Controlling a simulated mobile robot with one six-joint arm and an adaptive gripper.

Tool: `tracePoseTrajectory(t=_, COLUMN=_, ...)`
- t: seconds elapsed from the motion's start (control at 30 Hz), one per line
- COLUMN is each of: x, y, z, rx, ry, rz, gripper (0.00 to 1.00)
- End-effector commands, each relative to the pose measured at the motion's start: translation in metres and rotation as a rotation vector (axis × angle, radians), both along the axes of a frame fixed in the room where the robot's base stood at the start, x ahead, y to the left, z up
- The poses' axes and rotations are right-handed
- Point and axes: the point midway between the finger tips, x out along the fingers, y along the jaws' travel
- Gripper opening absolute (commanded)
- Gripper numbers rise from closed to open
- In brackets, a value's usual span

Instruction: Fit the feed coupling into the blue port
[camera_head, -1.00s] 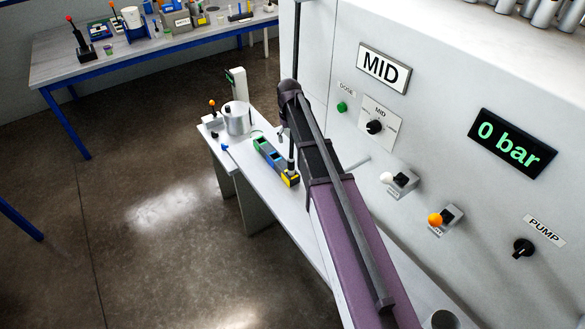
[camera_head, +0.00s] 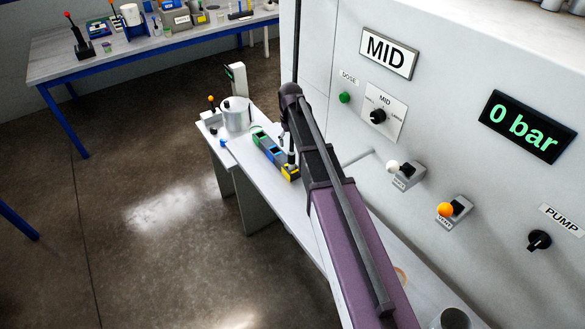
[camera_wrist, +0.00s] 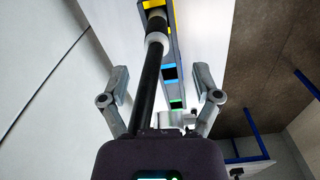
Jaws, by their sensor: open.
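A long block with green, blue and yellow sections lies on the narrow bench. Its blue port (camera_head: 268,147) is in the middle and its yellow section (camera_head: 290,172) is at the near end. In the wrist view the blue port (camera_wrist: 170,72) shows between the green and yellow sections. A black hose hangs down to the yellow section; its lower end, likely the feed coupling (camera_wrist: 157,38), has a pale collar and appears to stand at the yellow port. Whether it is seated I cannot tell. My gripper (camera_wrist: 163,90) is open, its fingers apart on either side of the hose.
A metal pot (camera_head: 237,115) and a small blue item (camera_head: 223,142) stand beyond the block. The machine wall with a white-knobbed lever (camera_head: 393,166) and an orange-knobbed lever (camera_head: 446,209) borders the bench on the right. Open floor lies left.

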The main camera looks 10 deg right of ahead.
Motion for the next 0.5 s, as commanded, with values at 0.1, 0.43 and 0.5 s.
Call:
tracePoseTrajectory(t=0.1, x=0.0, y=0.0, z=-0.014, rx=0.0, ry=0.0, rz=0.0, gripper=0.81)
tracePoseTrajectory(t=0.43, x=0.0, y=-0.001, z=-0.031, rx=0.0, ry=0.0, rz=-0.001, gripper=0.81)
tracePoseTrajectory(t=0.5, x=0.0, y=-0.001, z=-0.032, rx=0.0, ry=0.0, rz=-0.001, gripper=0.81)
